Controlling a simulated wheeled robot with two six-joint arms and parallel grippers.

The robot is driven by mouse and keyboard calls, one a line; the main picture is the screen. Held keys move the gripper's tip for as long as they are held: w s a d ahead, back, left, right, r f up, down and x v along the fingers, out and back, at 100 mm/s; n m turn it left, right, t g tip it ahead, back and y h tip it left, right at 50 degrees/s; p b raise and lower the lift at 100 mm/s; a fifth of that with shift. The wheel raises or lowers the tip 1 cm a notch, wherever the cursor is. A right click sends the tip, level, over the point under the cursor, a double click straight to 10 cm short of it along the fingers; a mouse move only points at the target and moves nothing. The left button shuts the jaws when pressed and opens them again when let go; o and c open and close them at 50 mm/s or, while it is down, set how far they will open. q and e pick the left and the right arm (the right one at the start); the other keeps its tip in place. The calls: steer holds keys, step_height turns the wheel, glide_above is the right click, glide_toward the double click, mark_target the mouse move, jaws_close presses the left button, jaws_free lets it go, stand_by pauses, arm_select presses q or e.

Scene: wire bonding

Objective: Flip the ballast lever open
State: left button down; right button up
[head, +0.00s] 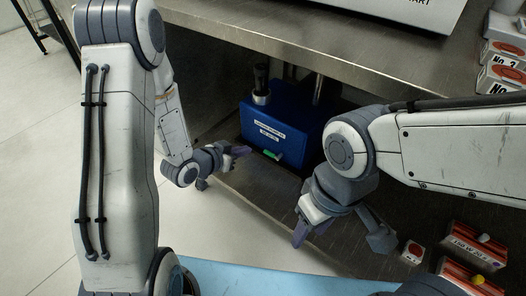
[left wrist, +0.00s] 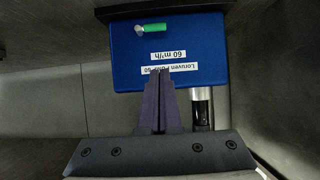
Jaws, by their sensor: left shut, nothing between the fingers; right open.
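A blue box (head: 302,121) with white labels stands on the lower shelf under the steel bench. Its green-handled lever (head: 272,155) is low on its front. In the left wrist view, the box (left wrist: 205,55) appears upside down, with the green lever (left wrist: 152,28) lying sideways near the top edge. My left gripper (head: 240,151) is shut and empty, in front of the box and left of the lever. In the left wrist view its fingertips (left wrist: 158,76) overlap the lower label, apart from the lever.
A dark cylinder and metal pipe (head: 318,88) rise at the box. The steel bench top (head: 300,38) overhangs it. Red-and-white boxes (head: 475,243) lie at lower right, with more cartons (head: 503,55) upper right. The pale floor (head: 40,130) is clear at left.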

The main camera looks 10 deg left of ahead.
arm_select(q)
steer(key=shift+f, duration=0.1)
steer(key=b, duration=0.5)
glide_above(270, 154)
steer(key=s+a, duration=0.3)
step_height(270, 154, down, 5)
steer(key=shift+w+d+f+b, duration=0.15)
steer(key=shift+w+f+b, duration=0.1)
steer(key=shift+f+b, duration=0.35)
steer(key=shift+w+d+f+b, duration=0.1)
steer(key=shift+w+f+b, duration=0.2)
steer(key=shift+f+b, duration=0.25)
steer(key=shift+w+d+f+b, duration=0.15)
steer(key=shift+w+f+b, duration=0.2)
steer(key=shift+f, duration=0.4)
steer(key=shift+s, duration=0.1)
